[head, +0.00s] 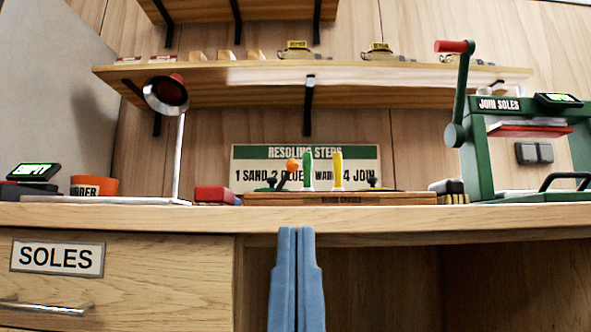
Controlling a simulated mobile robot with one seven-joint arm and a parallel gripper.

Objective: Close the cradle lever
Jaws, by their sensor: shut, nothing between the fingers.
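The wooden cradle (410,199) lies low and flat on the bench top, near the middle of the head view, with a dark label on its front edge. A lever with an orange knob (292,165) stands tilted up at the cradle's left part; its lower end is small and hard to make out. A green upright piece (307,170) and a yellow one (338,169) stand just right of the knob.
A green press (478,150) with a red-handled crank stands at the right. A lamp (181,150) and an orange tub (94,186) stand at the left. A red block (215,195) and a brush (449,190) flank the cradle. A shelf (205,78) hangs above.

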